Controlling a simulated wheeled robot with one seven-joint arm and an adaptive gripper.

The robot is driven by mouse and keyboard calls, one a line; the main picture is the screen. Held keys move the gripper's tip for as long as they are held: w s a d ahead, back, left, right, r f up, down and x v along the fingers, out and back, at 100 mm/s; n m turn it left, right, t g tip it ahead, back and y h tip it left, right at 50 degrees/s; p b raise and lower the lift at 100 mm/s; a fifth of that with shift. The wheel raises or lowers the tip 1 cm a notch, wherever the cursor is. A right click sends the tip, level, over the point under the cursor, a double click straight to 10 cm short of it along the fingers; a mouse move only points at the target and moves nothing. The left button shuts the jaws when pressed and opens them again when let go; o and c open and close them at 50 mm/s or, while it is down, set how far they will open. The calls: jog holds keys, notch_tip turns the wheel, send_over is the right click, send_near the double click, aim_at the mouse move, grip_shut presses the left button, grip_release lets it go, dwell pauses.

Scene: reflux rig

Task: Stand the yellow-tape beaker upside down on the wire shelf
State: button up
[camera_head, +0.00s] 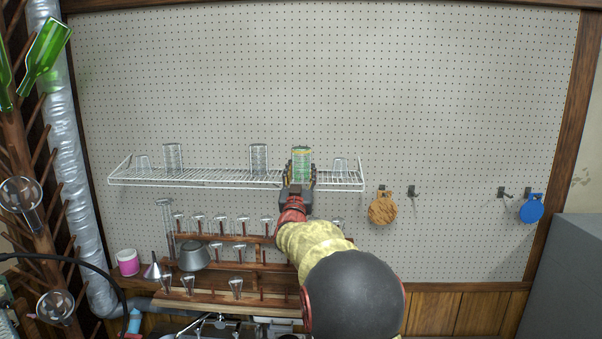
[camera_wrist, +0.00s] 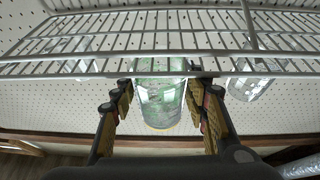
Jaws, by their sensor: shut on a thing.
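The clear yellow-tape beaker (camera_head: 302,163) is between the fingers of my gripper (camera_head: 299,178), at the right part of the white wire shelf (camera_head: 215,183). A yellow-green tint shows at its upper end. The wrist view looks upside down. There the beaker (camera_wrist: 161,103) sits between the two fingers of my gripper (camera_wrist: 162,92), shut on its sides. Its lower part is behind the shelf's front wires (camera_wrist: 100,76). It looks about upright, not clearly tilted. I cannot tell whether it touches the wires, and its mouth end is hard to make out.
Below is a wooden rack (camera_head: 225,238) of glassware. Pegboard (camera_head: 330,80) backs the shelf.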

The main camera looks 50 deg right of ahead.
jog(key=o, duration=1.3)
jog(key=shift+f, duration=0.15)
jog(key=shift+o, duration=0.2)
jog(key=shift+f, duration=0.15)
jog(key=shift+s+a+f, duration=0.1)
jog(key=shift+a+f, duration=0.1)
jog(key=shift+a, duration=0.05)
jog(key=v, duration=1.1)
jog(key=shift+s+r, duration=0.3)
jog(key=shift+a, duration=0.1)
